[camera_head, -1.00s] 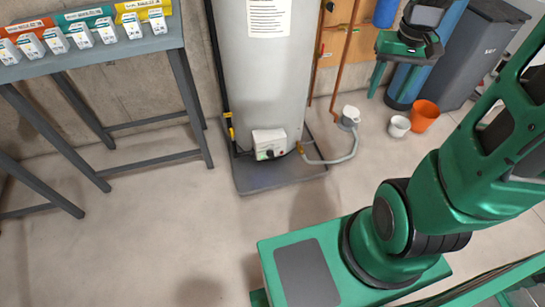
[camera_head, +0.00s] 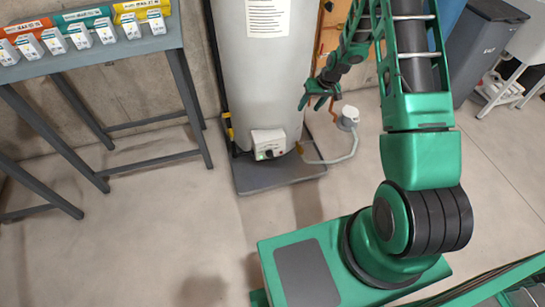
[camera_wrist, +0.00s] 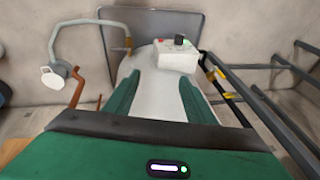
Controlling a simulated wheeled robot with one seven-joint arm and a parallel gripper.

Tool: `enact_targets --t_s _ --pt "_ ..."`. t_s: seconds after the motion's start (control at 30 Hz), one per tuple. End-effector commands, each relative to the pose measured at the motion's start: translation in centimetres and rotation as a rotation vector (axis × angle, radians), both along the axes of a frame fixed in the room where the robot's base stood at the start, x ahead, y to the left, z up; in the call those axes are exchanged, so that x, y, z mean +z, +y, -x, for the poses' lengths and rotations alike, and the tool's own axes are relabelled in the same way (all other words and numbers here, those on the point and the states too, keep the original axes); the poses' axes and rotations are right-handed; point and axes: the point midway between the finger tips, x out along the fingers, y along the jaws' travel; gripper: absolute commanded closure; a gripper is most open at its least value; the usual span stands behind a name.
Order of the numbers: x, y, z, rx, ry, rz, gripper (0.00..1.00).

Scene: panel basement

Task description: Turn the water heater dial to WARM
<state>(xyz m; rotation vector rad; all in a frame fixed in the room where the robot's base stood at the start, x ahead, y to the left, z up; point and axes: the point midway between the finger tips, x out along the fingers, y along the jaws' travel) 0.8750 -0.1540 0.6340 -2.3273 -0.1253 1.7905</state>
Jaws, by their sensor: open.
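The water heater (camera_head: 254,75) is a tall pale grey cylinder standing on a dark base against the wall. The dial's setting is too small to read. My gripper (camera_head: 318,103) is open and empty, to the right of the heater and higher than the box in the head view. Its green fingers (camera_wrist: 153,96) show spread apart in the wrist view.
A grey bench (camera_head: 100,58) with several small labelled boxes stands at the left. A hose with a white fitting (camera_head: 347,118) and copper pipes are right of the heater. Dark bins (camera_head: 487,45) are at the back right. The floor in front is clear.

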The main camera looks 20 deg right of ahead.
Motion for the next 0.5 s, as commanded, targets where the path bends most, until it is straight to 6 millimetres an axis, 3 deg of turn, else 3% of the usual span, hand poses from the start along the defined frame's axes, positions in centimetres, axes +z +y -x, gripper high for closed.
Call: enact_targets --t_s 0.03,0.3,0.5 --pt "-2.7 0.7 -0.5 0.009 -0.004 -0.019 0.5" --pt "-14.5 4.9 -2.1 0.029 -0.065 -0.122 0.5" --pt "-21.9 7.8 -1.6 0.023 -0.106 -0.196 0.5"
